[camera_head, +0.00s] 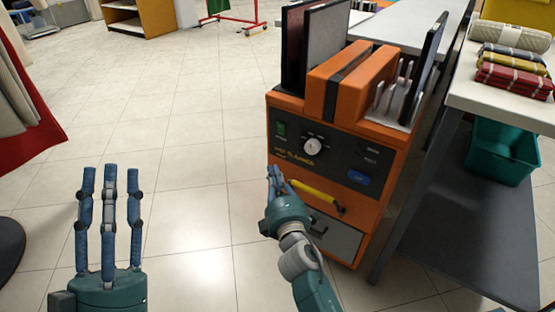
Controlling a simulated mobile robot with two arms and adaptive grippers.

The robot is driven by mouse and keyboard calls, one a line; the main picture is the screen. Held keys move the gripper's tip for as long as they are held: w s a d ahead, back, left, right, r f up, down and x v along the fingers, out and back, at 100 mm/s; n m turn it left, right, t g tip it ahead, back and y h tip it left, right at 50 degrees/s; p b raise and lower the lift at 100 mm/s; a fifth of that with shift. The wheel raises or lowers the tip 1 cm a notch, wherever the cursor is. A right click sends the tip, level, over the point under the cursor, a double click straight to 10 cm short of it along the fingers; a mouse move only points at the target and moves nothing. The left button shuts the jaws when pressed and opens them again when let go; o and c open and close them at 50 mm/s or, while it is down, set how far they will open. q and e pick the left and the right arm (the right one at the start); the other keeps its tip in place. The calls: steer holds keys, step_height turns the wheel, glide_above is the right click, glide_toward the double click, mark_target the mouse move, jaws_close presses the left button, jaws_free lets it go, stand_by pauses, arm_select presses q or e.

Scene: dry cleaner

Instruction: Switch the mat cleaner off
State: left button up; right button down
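The mat cleaner (352,90) is an orange machine with a dark front panel. The panel carries a green rocker switch (281,129) at its left, a white round knob (312,147) in the middle and a blue button (358,177) at its lower right. My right gripper (275,174) is in front of the machine's left side, below the green switch and near the panel's lower edge. Its fingers are small and overlap, so their opening and any contact with the machine are unclear. My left gripper (110,172) is open and empty, fingers upright, well left of the machine over the floor.
A yellow handle (316,194) and a grey drawer (330,236) are below the panel. A table (500,98) with folded cloths (515,78) stands to the right, above a green bin (495,150). Hanging cloths (20,90) are at left. The tiled floor between is clear.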

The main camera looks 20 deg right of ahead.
arm_select(q)
steer(key=shift+t, duration=0.7)
steer(key=s+r, duration=0.2)
steer(key=s, duration=0.1)
steer(key=shift+a+r+b, duration=0.35)
arm_select(e)
steer(key=shift+d+r+t, duration=0.15)
steer(key=shift+d+r, duration=0.05)
steer(key=shift+r, duration=0.35)
steer(key=shift+d+r+t, duration=0.15)
steer(key=shift+d+r, duration=0.05)
steer(key=shift+r, duration=0.35)
